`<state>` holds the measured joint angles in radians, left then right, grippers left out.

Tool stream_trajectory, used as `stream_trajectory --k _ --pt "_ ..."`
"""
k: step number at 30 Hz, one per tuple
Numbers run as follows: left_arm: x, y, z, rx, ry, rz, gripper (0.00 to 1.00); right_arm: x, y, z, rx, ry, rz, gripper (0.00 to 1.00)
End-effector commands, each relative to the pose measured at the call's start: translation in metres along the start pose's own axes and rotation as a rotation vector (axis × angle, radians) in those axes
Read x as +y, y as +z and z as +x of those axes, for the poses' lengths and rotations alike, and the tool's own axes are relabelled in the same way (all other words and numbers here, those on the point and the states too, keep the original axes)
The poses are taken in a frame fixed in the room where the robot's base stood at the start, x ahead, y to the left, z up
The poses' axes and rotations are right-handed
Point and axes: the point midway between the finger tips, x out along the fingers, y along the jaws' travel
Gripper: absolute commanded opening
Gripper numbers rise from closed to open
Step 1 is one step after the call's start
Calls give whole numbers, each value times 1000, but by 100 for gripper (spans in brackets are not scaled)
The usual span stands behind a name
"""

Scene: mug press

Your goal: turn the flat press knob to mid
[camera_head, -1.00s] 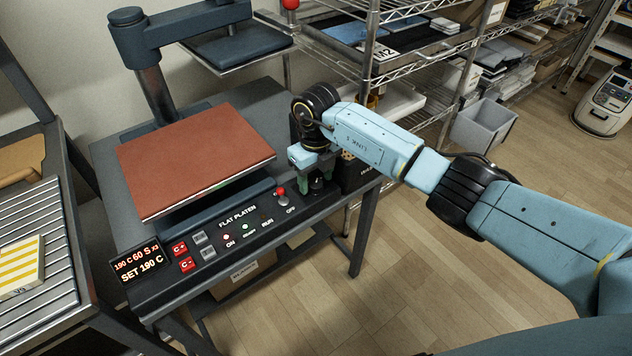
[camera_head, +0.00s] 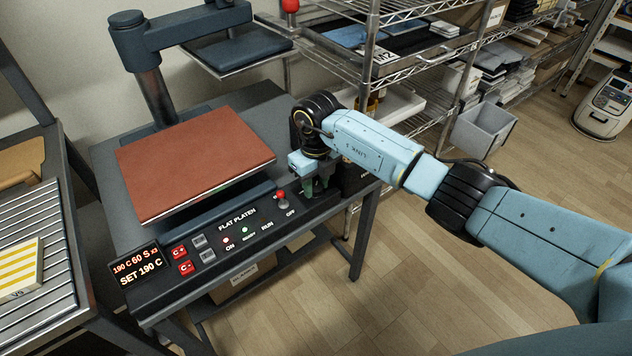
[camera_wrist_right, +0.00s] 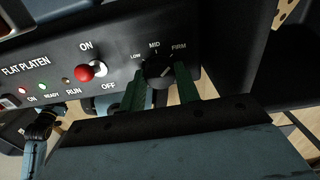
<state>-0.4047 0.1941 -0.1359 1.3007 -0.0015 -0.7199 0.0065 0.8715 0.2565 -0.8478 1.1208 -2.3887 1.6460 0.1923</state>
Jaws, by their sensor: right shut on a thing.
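The flat press knob (camera_wrist_right: 158,72) is a dark round dial on the black front panel (camera_wrist_right: 112,50), under the labels LOW, MID and FIRM. Its light pointer line seems to slant up and right, toward the FIRM side of MID. My right gripper (camera_wrist_right: 160,88) is shut on the knob, with one green finger on each side of it. In the head view the right gripper (camera_head: 318,186) is at the right end of the press panel, pointing down, and it hides the knob there. My left gripper is in neither view.
The red-tipped toggle switch (camera_head: 281,197) stands just left of the gripper. The brown platen (camera_head: 195,162) lies behind the panel. The set display (camera_head: 139,265) is at the panel's left end. A wire shelf (camera_head: 420,60) rises behind my right arm.

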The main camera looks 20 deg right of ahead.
Motion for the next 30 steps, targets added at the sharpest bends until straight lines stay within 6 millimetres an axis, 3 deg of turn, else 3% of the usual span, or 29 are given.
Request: stream_trajectory --k 11,30 --pt "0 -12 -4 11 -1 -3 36 -1 0 0 -1 -3 -200 9" --pt "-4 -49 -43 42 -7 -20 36 -1 1 0 -2 -2 -720 9"
